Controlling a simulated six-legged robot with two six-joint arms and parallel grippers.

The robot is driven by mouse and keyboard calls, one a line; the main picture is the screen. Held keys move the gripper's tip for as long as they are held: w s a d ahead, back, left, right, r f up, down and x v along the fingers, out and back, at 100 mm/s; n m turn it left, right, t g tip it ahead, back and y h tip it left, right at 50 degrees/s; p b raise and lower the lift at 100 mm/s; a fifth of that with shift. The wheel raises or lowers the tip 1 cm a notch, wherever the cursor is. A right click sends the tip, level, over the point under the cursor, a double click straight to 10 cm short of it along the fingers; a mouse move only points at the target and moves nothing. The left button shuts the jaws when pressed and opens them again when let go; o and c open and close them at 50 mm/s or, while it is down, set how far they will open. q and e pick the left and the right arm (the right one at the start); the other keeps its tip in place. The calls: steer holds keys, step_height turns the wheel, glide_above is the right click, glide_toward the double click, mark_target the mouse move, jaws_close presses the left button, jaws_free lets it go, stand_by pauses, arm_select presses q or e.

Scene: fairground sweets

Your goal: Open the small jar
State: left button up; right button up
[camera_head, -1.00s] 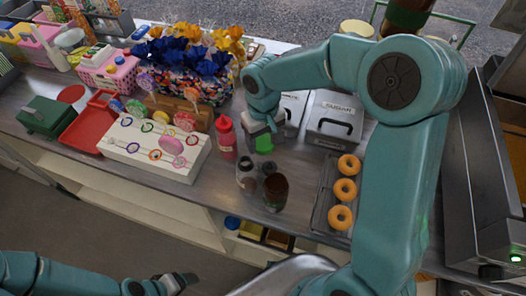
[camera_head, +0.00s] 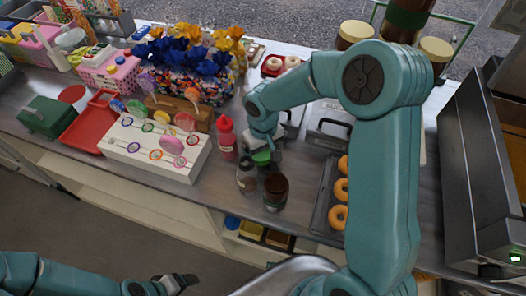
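A small clear jar (camera_head: 246,176) with dark contents stands near the front edge of the counter. A larger dark brown jar (camera_head: 276,191) stands just to its right. My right gripper (camera_head: 264,153) points down just behind and above these jars. A green piece (camera_head: 262,157) shows at its fingertips; I cannot tell whether it is a lid or part of the gripper. The fingers are too small and covered to read. My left gripper (camera_head: 178,281) is low at the bottom, in front of the counter and away from the jars; its finger gap is unclear.
A red squeeze bottle (camera_head: 226,138) stands close on the left, beside a white lollipop stand (camera_head: 150,150). A doughnut tray (camera_head: 322,205), partly behind my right arm, lies to the right. A metal sugar box (camera_head: 328,128) stands behind. The counter's front edge is close to the jars.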

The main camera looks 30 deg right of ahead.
mark_target(263, 154)
steer(key=shift+r, duration=0.1)
step_height(263, 154, up, 12)
steer(key=shift+r, duration=0.15)
stand_by(0.3)
